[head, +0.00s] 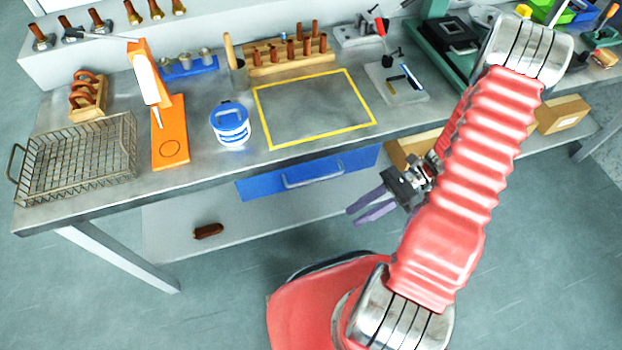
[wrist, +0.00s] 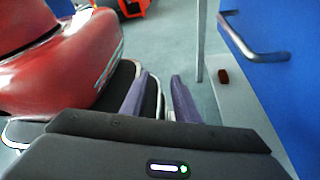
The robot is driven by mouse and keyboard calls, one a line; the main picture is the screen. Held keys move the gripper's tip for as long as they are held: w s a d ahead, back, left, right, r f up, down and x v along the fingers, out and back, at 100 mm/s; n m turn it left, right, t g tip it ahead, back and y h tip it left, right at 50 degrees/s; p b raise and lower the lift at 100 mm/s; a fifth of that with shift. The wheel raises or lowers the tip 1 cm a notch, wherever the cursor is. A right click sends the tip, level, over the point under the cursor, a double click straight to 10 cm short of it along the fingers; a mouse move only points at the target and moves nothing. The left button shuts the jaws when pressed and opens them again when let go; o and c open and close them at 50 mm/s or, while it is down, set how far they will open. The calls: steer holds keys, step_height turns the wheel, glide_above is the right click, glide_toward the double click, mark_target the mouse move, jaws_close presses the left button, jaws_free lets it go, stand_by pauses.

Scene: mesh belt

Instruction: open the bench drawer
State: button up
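The blue bench drawer (head: 262,183) sits under the front edge of the workbench (head: 190,166) in the head view, with its front near the bench edge. A grey bar handle (head: 313,177) runs across its front. The drawer front (wrist: 237,12) and handle (wrist: 262,48) also show at the upper right in the wrist view. My gripper (head: 353,216) is in front of the bench, to the right of and below the handle in the head view, apart from it. Its two purple fingers (wrist: 165,97) are spread with nothing between them.
A wire basket (head: 75,160), an orange stand (head: 168,135), a blue-and-white tub (head: 231,124) and a yellow-outlined area (head: 315,108) are on the bench top. A lower shelf (head: 170,225) holds a brown object (head: 208,231). Cardboard boxes (head: 562,113) sit at the right. Floor in front is clear.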

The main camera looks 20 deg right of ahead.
mark_target(311, 179)
steer(key=w+d+m+t+y, duration=0.3)
steer(key=w+m+t+y, duration=0.2)
steer(key=m, duration=0.8)
steer(key=w+t, duration=0.2)
steer(key=t, duration=0.2)
steer(key=shift+w+a+f, duration=0.1)
steer(key=x, duration=1.3)
steer(key=shift+a+r, duration=0.25)
steer(key=shift+a, duration=0.05)
steer(key=shift+c, duration=0.5)
jaws_close()
steer(key=shift+a, duration=0.1)
